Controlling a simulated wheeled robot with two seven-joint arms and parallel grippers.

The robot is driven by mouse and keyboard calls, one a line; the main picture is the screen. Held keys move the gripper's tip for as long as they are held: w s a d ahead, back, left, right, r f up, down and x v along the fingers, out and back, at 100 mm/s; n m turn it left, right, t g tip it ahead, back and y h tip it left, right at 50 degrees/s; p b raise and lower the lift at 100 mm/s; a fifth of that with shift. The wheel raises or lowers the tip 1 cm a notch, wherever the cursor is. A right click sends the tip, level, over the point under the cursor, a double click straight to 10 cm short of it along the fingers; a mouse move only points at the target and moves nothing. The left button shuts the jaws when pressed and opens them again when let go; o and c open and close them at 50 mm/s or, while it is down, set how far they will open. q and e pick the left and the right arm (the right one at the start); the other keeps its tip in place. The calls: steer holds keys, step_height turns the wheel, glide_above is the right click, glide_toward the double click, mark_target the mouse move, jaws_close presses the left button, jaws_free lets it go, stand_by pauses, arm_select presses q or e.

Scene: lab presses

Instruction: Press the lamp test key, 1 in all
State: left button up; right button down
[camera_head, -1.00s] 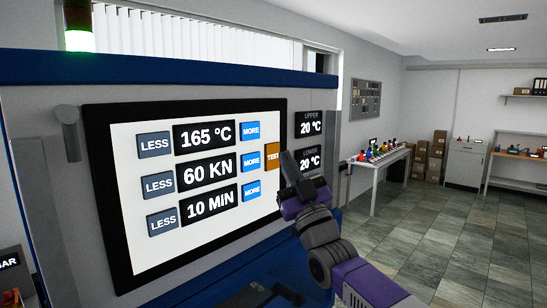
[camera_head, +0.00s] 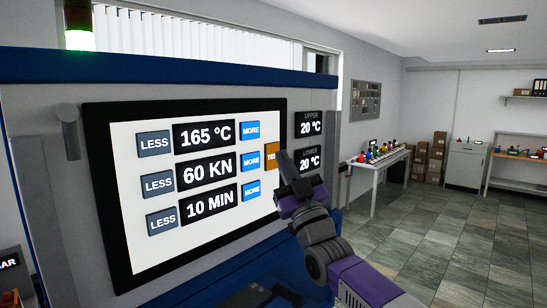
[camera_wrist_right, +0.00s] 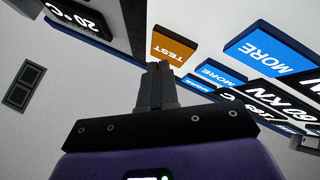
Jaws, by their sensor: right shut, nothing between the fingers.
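The orange TEST key (camera_head: 270,155) sits at the right edge of the press's touch screen, and its right part is hidden behind my fingers. It shows whole in the right wrist view (camera_wrist_right: 173,46). My right gripper (camera_head: 284,157) is shut and empty, its fingertips in front of the key's right side. In the right wrist view its fingertips (camera_wrist_right: 159,68) are just below the key's lower edge in the picture; I cannot tell whether they touch it. My left gripper is not in view.
Blue MORE keys (camera_head: 250,162) stand left of the TEST key, with grey LESS keys (camera_head: 157,185) farther left. Temperature displays (camera_head: 309,124) are at the right. The signal lamp (camera_head: 79,40) glows green. A table (camera_head: 374,167) stands behind at right.

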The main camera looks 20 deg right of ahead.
steer(key=shift+w+a, duration=0.2)
steer(key=shift+w, duration=0.2)
stand_by(0.3)
steer(key=shift+s, duration=0.1)
steer(key=shift+s+d+f+b, duration=0.1)
steer(key=shift+s+d+b, duration=0.15)
steer(key=shift+s+b, duration=0.35)
steer(key=shift+d, duration=0.1)
steer(key=shift+s, duration=0.1)
steer(key=s+b, duration=0.1)
steer(key=s+d+b, duration=0.1)
steer(key=s, duration=0.1)
steer(key=s+d+b, duration=0.1)
steer(key=shift+s, duration=0.3)
stand_by(0.8)
